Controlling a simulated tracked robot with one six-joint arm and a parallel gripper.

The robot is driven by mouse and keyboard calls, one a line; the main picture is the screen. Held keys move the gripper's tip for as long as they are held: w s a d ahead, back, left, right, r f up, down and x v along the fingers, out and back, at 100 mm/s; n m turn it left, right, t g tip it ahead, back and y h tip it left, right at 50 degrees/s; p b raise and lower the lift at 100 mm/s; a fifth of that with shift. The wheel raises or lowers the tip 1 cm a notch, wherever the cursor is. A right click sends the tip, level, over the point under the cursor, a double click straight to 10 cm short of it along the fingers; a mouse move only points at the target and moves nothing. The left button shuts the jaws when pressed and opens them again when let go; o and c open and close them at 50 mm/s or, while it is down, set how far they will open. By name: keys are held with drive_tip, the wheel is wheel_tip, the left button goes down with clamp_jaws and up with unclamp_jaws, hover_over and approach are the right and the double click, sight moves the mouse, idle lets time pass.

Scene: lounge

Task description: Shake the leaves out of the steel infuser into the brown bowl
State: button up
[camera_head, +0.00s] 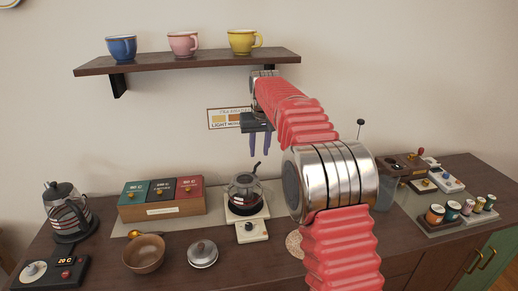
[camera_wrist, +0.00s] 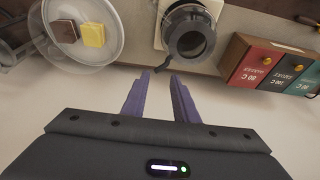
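The brown bowl (camera_head: 144,262) stands at the front left of the counter. I see no certain steel infuser. A round steel piece with a knob (camera_head: 202,255) sits right of the bowl. A thin stem with a dark ball (camera_head: 361,123) rises behind my arm, its lower part hidden. I cannot tell whether either is the infuser. My gripper (camera_head: 260,153) is open and empty, high above the back of the counter. In the wrist view its fingers (camera_wrist: 159,85) are apart with nothing between them. No leaves can be made out.
A glass pot (camera_head: 246,199) stands on a pale base below my gripper. A box with three coloured fronts (camera_head: 162,211), a kettle (camera_head: 64,208) and a spool tray (camera_head: 433,231) are on the counter. A shelf (camera_head: 188,63) with three cups hangs above.

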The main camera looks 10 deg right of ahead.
sight(258, 164)
drive_tip(key=shift+x, duration=4.3)
drive_tip(key=shift+c, duration=0.4)
clamp_jaws()
drive_tip(key=shift+a+r, duration=0.15)
drive_tip(key=shift+r, duration=4.45)
drive_tip(key=shift+r, duration=0.4)
drive_tip(key=shift+s, duration=0.15)
